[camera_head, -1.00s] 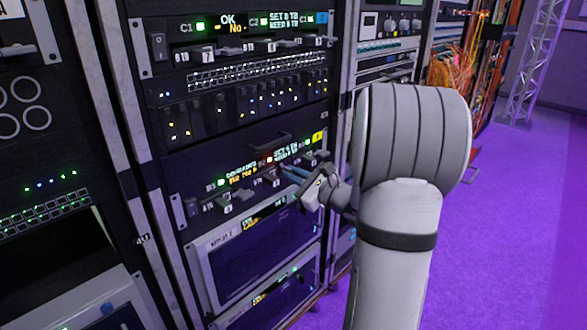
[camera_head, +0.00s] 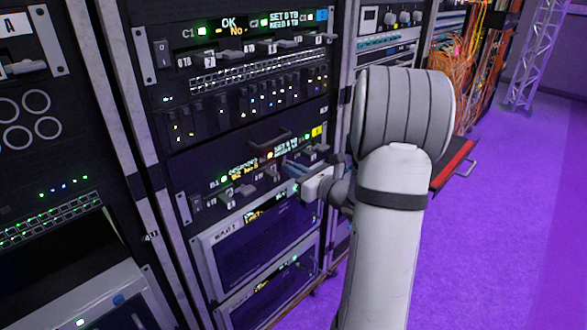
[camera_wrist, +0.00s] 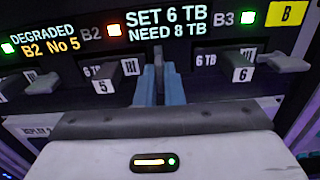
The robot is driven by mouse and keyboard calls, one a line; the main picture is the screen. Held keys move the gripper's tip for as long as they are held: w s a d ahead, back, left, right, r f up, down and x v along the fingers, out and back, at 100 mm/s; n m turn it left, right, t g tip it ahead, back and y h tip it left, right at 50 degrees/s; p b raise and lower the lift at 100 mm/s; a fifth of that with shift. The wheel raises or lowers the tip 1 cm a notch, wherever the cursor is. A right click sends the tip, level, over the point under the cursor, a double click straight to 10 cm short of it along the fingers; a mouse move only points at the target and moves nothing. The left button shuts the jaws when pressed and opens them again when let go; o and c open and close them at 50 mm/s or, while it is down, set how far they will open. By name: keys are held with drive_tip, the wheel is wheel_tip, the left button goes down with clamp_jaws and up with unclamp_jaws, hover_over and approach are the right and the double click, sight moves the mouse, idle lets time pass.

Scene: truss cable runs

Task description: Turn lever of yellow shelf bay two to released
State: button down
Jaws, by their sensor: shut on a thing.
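The yellow shelf, marked by a yellow B label (camera_wrist: 287,14), fills the wrist view, and its label also shows in the head view (camera_head: 317,132). My gripper (camera_wrist: 158,88) has its two blue fingers shut on a dark upright lever (camera_wrist: 158,56). This lever stands right of carrier 5 (camera_wrist: 102,84), below the B2 display (camera_wrist: 150,24). The display reads SET 6 TB, NEED 8 TB, with a red light (camera_wrist: 114,30) beside B2. The fingers hide the lever's lower part. In the head view my gripper (camera_head: 293,168) reaches the shelf from the right.
Carrier 6 (camera_wrist: 243,72) and a grey lever (camera_wrist: 284,62) sit close to the right of my fingers. A left display (camera_wrist: 42,40) reads DEGRADED, B2 No 5. The blue C shelf (camera_head: 235,45) is above. Purple floor (camera_head: 500,240) is open at right.

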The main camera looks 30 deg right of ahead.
drive_tip(key=shift+f, duration=0.1)
drive_tip(key=c, duration=1.6)
unclamp_jaws()
drive_tip(key=shift+o, duration=0.2)
drive_tip(key=p+v, duration=0.1)
drive_tip(key=v, duration=0.6)
drive_tip(key=shift+s, duration=0.4)
drive_tip(key=shift+d, duration=0.1)
